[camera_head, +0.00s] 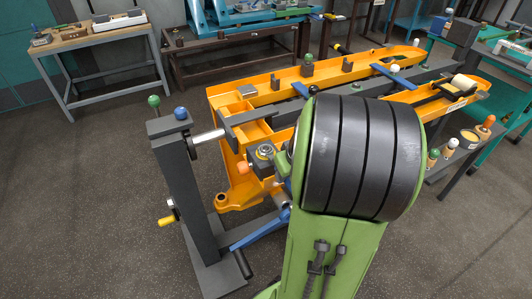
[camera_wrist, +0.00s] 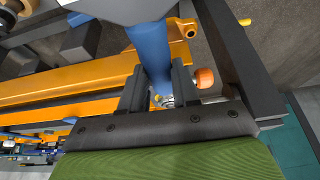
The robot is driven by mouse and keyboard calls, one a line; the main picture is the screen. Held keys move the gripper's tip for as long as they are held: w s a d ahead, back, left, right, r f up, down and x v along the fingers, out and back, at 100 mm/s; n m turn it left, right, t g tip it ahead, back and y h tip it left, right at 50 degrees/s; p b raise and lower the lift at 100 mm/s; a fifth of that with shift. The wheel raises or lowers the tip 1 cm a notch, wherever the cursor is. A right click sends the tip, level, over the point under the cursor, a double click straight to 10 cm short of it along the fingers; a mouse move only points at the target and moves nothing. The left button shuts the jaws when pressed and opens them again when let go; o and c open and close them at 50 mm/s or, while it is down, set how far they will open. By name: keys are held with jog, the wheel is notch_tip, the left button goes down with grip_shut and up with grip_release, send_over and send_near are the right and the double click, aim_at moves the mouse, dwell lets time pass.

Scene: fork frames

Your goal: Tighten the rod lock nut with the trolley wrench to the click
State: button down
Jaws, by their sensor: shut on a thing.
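In the wrist view my gripper (camera_wrist: 158,88) has its two dark fingers closed on a blue shaft (camera_wrist: 152,50), apparently the trolley wrench. A small metallic part (camera_wrist: 165,101) shows just beyond the fingertips, partly hidden; I cannot tell whether it is the wrench's head or the nut. Whether the wrench is seated on the nut cannot be seen.
The yellow fork frame (camera_head: 231,172) lies behind and around my arm. A dark upright stand (camera_head: 186,185) with a yellow-handled crank (camera_head: 167,218) stands close on the left. A side bench with knobs (camera_head: 458,160) is on the right. Open floor lies at the lower left.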

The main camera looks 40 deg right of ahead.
jog(key=shift+w+a+m+h, duration=0.15)
jog(key=shift+w+a+m, duration=0.1)
jog(key=shift+a+m, duration=0.2)
jog(key=shift+w+a+m+h, duration=0.15)
jog(key=shift+w+a+m, duration=0.05)
jog(key=shift+a+m, duration=0.2)
jog(key=shift+s+d+n, duration=0.3)
jog(key=shift+d+n, duration=0.4)
jog(key=shift+n, duration=0.05)
dwell(0.5)
jog(key=c, duration=1.4)
grip_release()
jog(key=shift+c, duration=0.2)
grip_shut()
jog(key=shift+o, duration=0.2)
grip_release()
grip_shut()
jog(key=shift+s+d+r+y, duration=0.1)
jog(key=shift+d+y, duration=0.15)
jog(key=shift+y, duration=0.15)
jog(key=shift+r+p, duration=0.7)
jog(key=shift+r, duration=0.55)
